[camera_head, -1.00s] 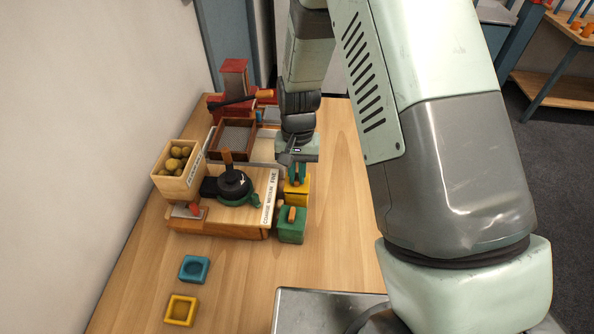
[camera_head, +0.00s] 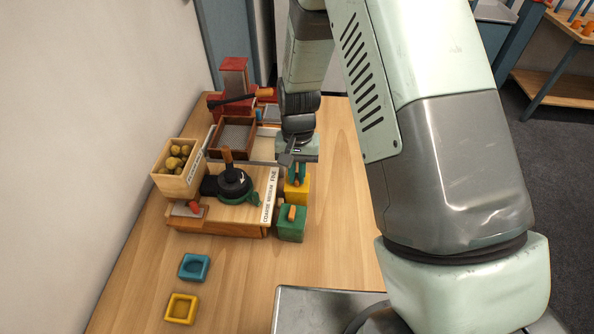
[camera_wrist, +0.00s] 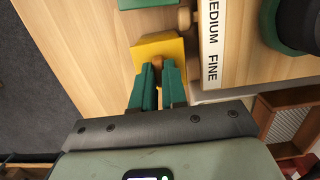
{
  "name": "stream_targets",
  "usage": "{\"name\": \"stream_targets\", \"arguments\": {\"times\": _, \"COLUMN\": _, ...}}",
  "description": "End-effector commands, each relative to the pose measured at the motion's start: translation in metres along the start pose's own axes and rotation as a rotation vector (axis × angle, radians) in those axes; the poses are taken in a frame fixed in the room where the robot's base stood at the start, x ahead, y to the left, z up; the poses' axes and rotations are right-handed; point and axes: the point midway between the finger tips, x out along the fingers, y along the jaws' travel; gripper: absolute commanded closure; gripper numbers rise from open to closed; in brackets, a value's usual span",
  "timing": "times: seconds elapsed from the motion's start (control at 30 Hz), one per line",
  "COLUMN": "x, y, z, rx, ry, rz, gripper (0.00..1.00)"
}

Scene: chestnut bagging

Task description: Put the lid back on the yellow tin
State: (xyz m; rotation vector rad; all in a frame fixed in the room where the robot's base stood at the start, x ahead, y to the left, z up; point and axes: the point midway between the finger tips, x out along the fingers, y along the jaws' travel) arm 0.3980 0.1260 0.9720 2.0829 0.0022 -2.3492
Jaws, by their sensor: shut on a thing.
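The yellow tin (camera_head: 297,195) stands on the table beside the grinder's wooden base, just behind the green tin. My gripper (camera_head: 297,174) points down over it, with its teal fingers closed on the small wooden knob of the yellow lid. In the wrist view the fingertips (camera_wrist: 158,80) pinch this knob (camera_wrist: 157,61), and the square yellow top (camera_wrist: 158,46) shows around and beyond them. The lid is at the tin's top; the fingers hide part of it, and I cannot tell whether it is fully seated.
The green tin (camera_head: 291,226) with a wooden knob stands close in front. The black-topped grinder (camera_head: 233,184) and a box of chestnuts (camera_head: 178,172) are to the left. A blue square dish (camera_head: 194,267) and a yellow one (camera_head: 181,309) lie at front left. The table right of the tins is clear.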

Motion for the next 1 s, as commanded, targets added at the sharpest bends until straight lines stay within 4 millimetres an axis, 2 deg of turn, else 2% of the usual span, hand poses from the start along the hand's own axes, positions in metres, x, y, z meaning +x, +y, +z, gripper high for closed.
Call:
{"name": "stream_targets", "arguments": {"times": 0.2, "x": 0.0, "y": 0.0, "z": 0.0, "rx": 0.0, "ry": 0.0, "rz": 0.0, "gripper": 1.0}}
{"name": "stream_targets", "arguments": {"times": 0.23, "x": 0.0, "y": 0.0, "z": 0.0, "rx": 0.0, "ry": 0.0, "rz": 0.0, "gripper": 0.84}}
{"name": "stream_targets", "arguments": {"times": 0.4, "x": -0.0001, "y": 0.0, "z": 0.0001, "rx": 0.0, "ry": 0.0, "rz": 0.0, "gripper": 0.58}}
{"name": "stream_targets", "arguments": {"times": 0.6, "x": 0.0, "y": 0.0001, "z": 0.0001, "rx": 0.0, "ry": 0.0, "rz": 0.0, "gripper": 0.58}}
{"name": "stream_targets", "arguments": {"times": 0.8, "x": 0.0, "y": 0.0001, "z": 0.0001, "rx": 0.0, "ry": -0.001, "rz": 0.0, "gripper": 0.32}}
{"name": "stream_targets", "arguments": {"times": 1.0, "x": 0.0, "y": 0.0001, "z": 0.0001, "rx": 0.0, "ry": 0.0, "rz": 0.0, "gripper": 0.32}}
